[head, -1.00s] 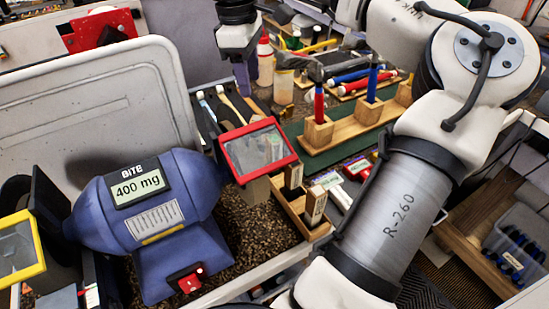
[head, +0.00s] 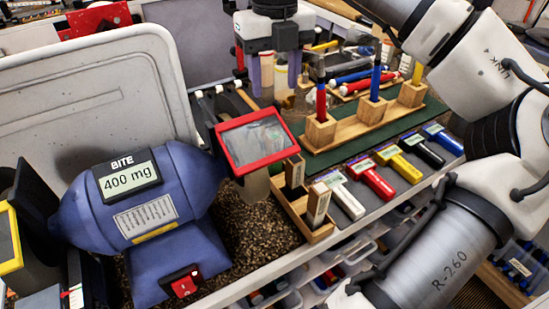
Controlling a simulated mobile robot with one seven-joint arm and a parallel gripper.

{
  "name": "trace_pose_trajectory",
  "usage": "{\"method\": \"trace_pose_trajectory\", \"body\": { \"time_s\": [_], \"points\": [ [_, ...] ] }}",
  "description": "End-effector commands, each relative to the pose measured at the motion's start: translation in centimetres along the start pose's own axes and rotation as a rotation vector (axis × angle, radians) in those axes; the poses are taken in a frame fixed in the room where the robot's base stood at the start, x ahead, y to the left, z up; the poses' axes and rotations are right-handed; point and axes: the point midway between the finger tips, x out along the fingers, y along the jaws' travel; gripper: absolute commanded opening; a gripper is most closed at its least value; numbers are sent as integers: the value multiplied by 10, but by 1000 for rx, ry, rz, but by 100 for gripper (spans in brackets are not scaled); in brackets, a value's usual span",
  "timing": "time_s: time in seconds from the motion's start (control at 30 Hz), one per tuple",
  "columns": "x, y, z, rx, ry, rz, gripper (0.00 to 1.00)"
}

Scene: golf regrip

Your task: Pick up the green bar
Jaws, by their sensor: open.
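My gripper (head: 279,82) hangs at the top centre of the head view, fingers pointing down and parted, with bottle-like items behind and between them. I see no separate green bar that I can make out for certain. The clear green thing is a flat dark green strip (head: 432,112) under and beside a wooden holder (head: 345,131). My gripper is left of that holder and apart from it. Red, blue and yellow shafts stand upright in the holder.
A row of white (head: 345,199), red (head: 373,181), yellow (head: 401,165), black and blue tools lies along the front. A small wooden tray (head: 283,204) holds two blocks. A blue machine (head: 140,195) reading 400 mg and a red-framed panel (head: 258,143) stand left.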

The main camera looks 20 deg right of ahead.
Motion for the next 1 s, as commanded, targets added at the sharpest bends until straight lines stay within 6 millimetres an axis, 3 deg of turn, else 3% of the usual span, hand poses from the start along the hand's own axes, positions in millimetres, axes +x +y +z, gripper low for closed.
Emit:
{"method": "trace_pose_trajectory", "body": {
  "time_s": [0.2, 0.6, 0.83, 1.0],
  "points": [
    [6, -2, -4, -113, -3, 2, 49],
    [75, -1, -4, -112, -4, 4, 49],
    [91, 0, -4, -113, -4, 4, 49],
    [115, 5, -5, -114, -3, 5, 49]
  ]
}}
